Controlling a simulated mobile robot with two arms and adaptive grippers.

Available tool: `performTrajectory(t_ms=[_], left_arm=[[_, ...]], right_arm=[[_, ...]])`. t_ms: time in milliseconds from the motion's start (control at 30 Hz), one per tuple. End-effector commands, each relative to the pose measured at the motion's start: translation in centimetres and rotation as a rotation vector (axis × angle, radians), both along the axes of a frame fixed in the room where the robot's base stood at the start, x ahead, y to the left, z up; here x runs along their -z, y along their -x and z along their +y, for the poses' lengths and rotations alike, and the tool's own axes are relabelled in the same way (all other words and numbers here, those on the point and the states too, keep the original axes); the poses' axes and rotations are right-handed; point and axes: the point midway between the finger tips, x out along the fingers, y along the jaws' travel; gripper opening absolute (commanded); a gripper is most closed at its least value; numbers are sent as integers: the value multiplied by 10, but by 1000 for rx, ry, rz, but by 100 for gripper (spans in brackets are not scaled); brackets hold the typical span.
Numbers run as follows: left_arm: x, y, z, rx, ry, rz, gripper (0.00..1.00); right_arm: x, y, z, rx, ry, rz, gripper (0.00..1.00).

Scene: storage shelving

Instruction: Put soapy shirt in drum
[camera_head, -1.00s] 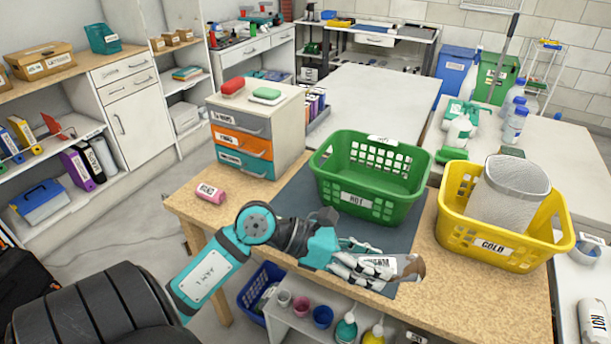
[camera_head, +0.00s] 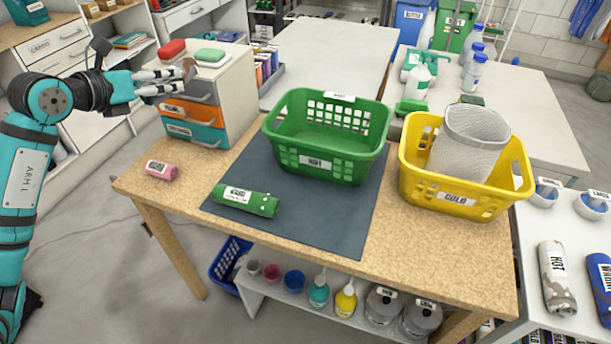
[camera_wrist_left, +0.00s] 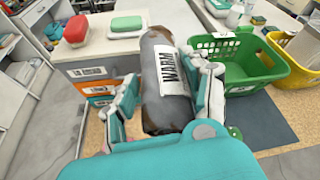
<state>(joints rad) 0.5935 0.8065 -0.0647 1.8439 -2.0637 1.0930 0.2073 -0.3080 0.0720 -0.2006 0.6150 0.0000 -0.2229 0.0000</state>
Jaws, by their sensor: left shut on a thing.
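My left gripper (camera_head: 165,82) is shut on a grey-brown rolled cloth labelled WARM; the cloth (camera_wrist_left: 167,80) stands upright between the fingers in the left wrist view. In the head view the gripper is at the left, in front of the small drawer unit, and mostly hides the cloth. A green rolled cloth (camera_head: 246,201) with a label and white spots, perhaps suds, lies on the dark mat (camera_head: 330,230). A white perforated cylinder (camera_head: 470,142), possibly the drum, stands tilted in the yellow COLD basket (camera_head: 440,197). My right gripper is not in view.
A green HOT basket (camera_head: 325,165) stands on the mat's back part. A pink roll (camera_head: 161,170) lies at the table's left end. Red and green blocks top the drawer unit (camera_head: 235,95). More rolls (camera_head: 556,280) lie at right. The mat's front right is clear.

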Motion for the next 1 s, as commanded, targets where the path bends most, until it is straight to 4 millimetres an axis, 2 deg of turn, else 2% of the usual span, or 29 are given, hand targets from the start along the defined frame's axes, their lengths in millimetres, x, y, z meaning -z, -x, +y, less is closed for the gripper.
performTrajectory(t_ms=[167,267,333,1000], left_arm=[[-6,-4,6,-20,0,2,12],[1,-3,5,-18,0,4,12],[13,-3,4,-16,2,7,12],[192,-3,4,-17,3,6,12]], right_arm=[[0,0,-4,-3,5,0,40],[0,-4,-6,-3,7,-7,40],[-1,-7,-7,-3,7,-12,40],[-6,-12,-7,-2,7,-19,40]])
